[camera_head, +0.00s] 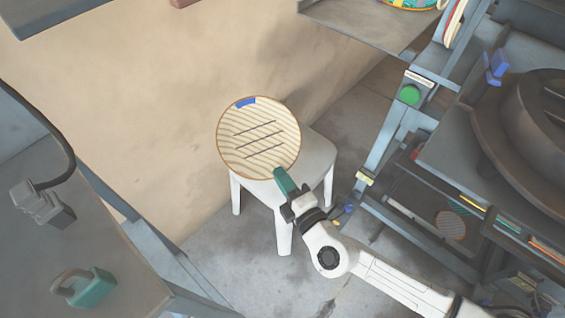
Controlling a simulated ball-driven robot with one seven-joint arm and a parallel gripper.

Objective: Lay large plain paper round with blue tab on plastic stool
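A large round (258,150) with a cream, wavy-striped face, an orange-brown rim and several dark slanting lines shows in the head view. Its blue tab (246,103) is at the top edge, away from my gripper. The white plastic stool (318,158) stands on the floor behind and below it. The round covers much of the seat and reaches past it at the upper left. I cannot tell whether it touches the seat. My gripper (283,177), with teal fingers, appears shut on the round's lower right edge.
A metal rack (378,150) with a green button (410,95) stands right of the stool, with a dark round press part (535,120) beyond. A grey bench (60,240) with a teal padlock-shaped object (90,288) is at the left. The beige wall (150,100) is close behind the stool.

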